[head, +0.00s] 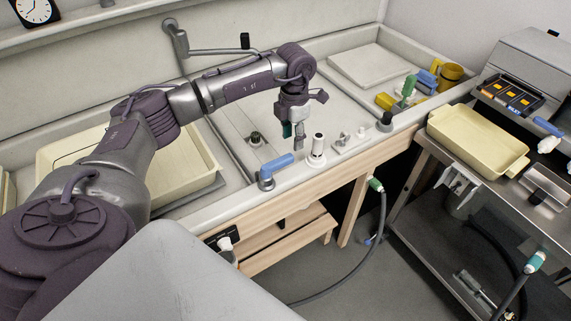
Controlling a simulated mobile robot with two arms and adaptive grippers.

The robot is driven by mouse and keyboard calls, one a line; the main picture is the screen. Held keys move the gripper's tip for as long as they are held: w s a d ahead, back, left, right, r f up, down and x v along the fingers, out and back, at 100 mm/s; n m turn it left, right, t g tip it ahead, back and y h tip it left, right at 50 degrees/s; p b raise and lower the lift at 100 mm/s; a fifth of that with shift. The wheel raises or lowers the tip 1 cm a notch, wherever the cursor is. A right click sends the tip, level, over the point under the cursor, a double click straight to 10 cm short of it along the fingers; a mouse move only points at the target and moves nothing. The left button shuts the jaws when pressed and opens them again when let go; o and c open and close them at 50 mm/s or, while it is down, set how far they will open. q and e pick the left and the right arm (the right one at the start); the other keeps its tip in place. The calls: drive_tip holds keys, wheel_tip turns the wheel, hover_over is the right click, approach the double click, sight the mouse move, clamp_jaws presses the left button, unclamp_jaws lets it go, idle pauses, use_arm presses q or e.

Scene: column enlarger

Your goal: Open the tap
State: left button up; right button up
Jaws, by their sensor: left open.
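A grey wall tap (176,38) stands at the back of the sink, its long spout reaching right to a dark upright end piece (245,41). On the sink's front ledge is a blue-handled lever (275,168) on a metal base, its handle pointing right and slightly up. I cannot tell from this view which of the two the task means. My left gripper (293,134) is open and points down above the front ledge, between the blue lever and a white-topped post (317,147). It appears empty, and contact with either is not clear. My right gripper is not in view.
Cream trays (205,165) lie in the left basin, partly behind my left arm. A metal cart holds a cream tray (480,140). A hose (381,215) hangs in front.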

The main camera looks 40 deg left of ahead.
use_arm(q)
drive_tip(key=shift+f+b, duration=1.65)
drive_tip(key=shift+f, duration=1.6)
clamp_jaws()
drive_tip(key=s+d+m+b, duration=0.5)
drive_tip(key=s+m, duration=0.5)
drive_tip(key=m, duration=0.6)
drive_tip(key=shift+s+m, duration=0.3)
drive_tip(key=shift+m, duration=0.1)
drive_tip(key=shift+c, duration=0.3)
unclamp_jaws()
